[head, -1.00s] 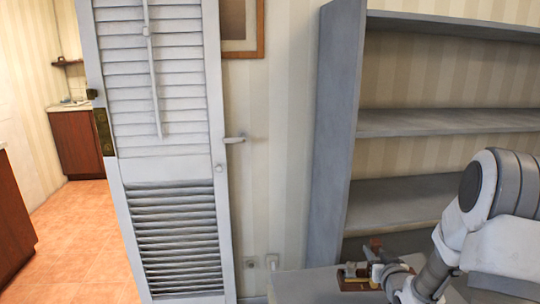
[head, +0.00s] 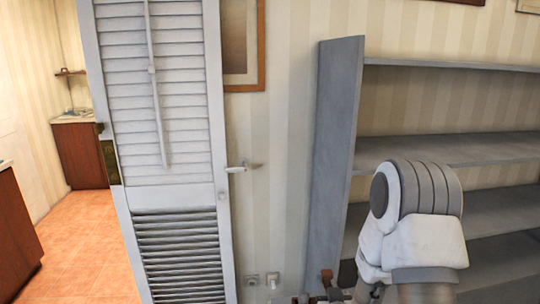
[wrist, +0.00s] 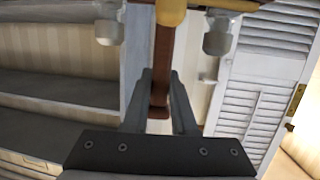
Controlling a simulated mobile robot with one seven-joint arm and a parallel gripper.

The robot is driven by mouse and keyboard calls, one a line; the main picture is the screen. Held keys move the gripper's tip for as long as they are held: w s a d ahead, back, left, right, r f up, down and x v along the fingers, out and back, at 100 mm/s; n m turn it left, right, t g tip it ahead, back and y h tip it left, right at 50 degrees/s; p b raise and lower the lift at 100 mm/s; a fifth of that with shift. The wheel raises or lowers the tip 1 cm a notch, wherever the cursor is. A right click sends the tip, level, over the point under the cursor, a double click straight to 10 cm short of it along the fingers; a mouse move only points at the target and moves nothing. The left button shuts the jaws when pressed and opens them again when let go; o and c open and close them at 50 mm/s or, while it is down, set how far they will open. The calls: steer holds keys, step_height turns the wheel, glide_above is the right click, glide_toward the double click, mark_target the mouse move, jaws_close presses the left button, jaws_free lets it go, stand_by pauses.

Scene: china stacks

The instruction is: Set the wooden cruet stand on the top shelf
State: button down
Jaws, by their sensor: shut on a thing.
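The wooden cruet stand shows in the wrist view by its brown upright handle (wrist: 162,65), with grey-capped bottles (wrist: 218,38) on both sides and a yellow part (wrist: 170,12) at the top edge. My gripper (wrist: 160,100) is shut on this handle. In the head view only the top of the stand (head: 326,277) shows at the bottom edge, left of my arm; its base is out of frame. The grey shelf unit stands at the right, with a top board (head: 450,66) and a shelf (head: 440,149) below it. That shelf looks empty.
A lower shelf (head: 495,212) is partly hidden by my arm. The unit's side panel (head: 335,150) is its left edge. A white louvred door (head: 170,150) stands at the left, with a handle (head: 240,168) sticking out. Striped wall lies between them.

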steer(key=shift+s+a+r, duration=0.15)
steer(key=shift+a+r, duration=0.15)
steer(key=shift+r, duration=0.2)
steer(key=shift+f, duration=0.1)
